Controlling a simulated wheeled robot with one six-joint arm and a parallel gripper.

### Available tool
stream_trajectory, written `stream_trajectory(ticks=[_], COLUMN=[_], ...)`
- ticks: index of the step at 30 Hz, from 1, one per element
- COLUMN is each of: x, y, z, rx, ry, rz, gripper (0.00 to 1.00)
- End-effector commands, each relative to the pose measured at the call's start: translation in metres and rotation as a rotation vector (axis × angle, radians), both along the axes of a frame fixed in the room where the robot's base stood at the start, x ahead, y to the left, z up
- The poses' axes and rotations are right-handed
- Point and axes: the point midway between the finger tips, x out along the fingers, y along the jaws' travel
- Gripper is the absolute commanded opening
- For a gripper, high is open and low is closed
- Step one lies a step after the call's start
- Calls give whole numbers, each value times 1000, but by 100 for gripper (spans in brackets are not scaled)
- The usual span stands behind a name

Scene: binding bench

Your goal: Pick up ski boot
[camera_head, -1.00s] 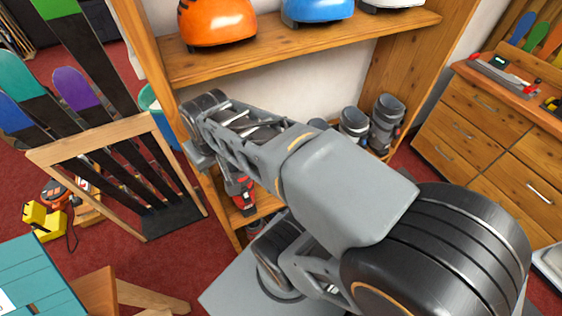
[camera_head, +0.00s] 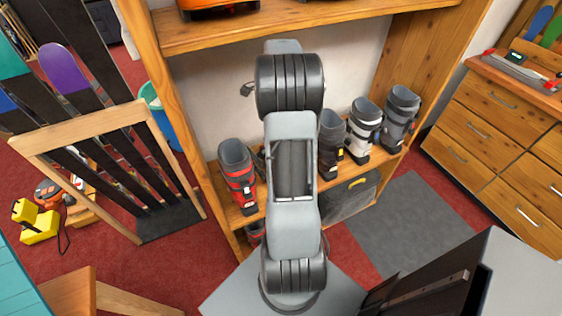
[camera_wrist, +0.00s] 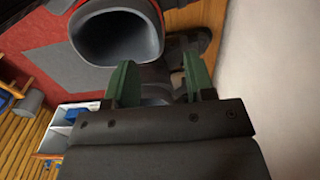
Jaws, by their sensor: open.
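Several ski boots stand in a row on the lower shelf in the head view: a red and grey ski boot (camera_head: 238,178) at left, a dark one (camera_head: 330,138), a white and grey one (camera_head: 362,130) and a grey one (camera_head: 398,115) at right. My arm covers the middle of the row. In the wrist view, my gripper (camera_wrist: 160,78) is open, its two green fingers apart. A grey boot collar with some red beside it (camera_wrist: 115,35) lies just beyond the left finger. Dark shapes show between the fingers, too hidden to identify. In the head view the fingers are hidden.
The wooden shelf unit has an upper board (camera_head: 330,14) above the boots and a side post (camera_head: 160,100) at left. A wooden ski rack (camera_head: 100,130) stands left of it. A drawer cabinet (camera_head: 500,150) stands right. A grey mat (camera_head: 410,225) lies on the red floor.

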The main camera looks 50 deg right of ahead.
Motion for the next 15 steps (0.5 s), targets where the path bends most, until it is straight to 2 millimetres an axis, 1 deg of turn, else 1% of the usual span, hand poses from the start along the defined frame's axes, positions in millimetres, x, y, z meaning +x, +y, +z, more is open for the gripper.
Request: stream_trajectory(ticks=[8, 15], x=[0, -2], y=[1, 1], z=[-27, -59], rx=[3, 4], ry=[3, 4], rz=[-15, -13], gripper=[49, 49])
